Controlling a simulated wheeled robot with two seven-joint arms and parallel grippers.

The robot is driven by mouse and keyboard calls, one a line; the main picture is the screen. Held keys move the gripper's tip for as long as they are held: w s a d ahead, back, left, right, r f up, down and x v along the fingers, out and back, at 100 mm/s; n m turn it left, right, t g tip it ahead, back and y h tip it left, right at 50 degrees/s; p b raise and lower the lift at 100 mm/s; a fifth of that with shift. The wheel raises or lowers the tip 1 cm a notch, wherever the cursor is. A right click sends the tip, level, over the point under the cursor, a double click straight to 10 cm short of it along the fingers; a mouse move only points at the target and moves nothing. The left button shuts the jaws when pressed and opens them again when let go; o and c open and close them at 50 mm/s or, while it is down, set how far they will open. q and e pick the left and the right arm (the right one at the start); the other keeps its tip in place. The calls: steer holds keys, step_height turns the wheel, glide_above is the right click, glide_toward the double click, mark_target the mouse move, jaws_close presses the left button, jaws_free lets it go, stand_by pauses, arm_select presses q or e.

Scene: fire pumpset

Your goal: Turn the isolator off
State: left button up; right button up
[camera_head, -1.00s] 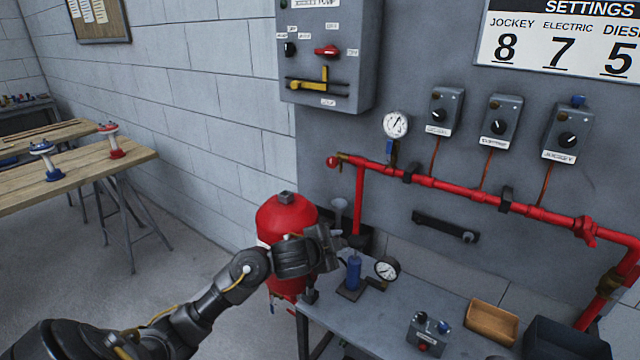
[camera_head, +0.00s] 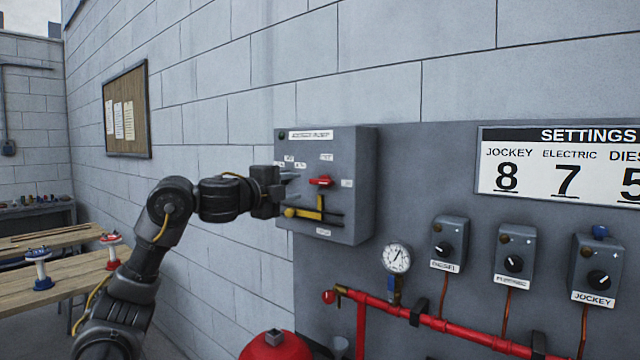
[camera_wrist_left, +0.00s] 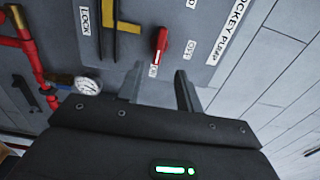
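The grey jockey pump panel (camera_head: 357,190) is on the wall, with a red rotary handle (camera_head: 320,181) and a yellow lever (camera_head: 306,214) below it. In the left wrist view the red handle (camera_wrist_left: 160,48) shows beyond and between my fingertips, near "ON" and "OFF" labels. The yellow lever (camera_wrist_left: 108,30) is to its left. My left gripper (camera_head: 284,188) is in front of the panel's left part; its fingers (camera_wrist_left: 158,82) are spread and empty, apart from the handle. My right gripper is not in view.
A gauge (camera_head: 397,258), a red pipe (camera_head: 450,326) and several small control boxes with knobs, such as the jockey box (camera_head: 597,272), are to the right. A red tank (camera_head: 275,346) stands below. Wooden tables (camera_head: 70,288) are at the left.

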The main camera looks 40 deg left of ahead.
mark_target(318, 183)
arm_select(q)
steer(key=w+p, duration=0.3)
steer(key=w, duration=0.6)
steer(key=shift+a, duration=0.15)
steer(key=shift+w, duration=0.55)
steer(key=shift+f, duration=0.1)
steer(key=shift+c, duration=0.3)
steer(key=c, duration=0.5)
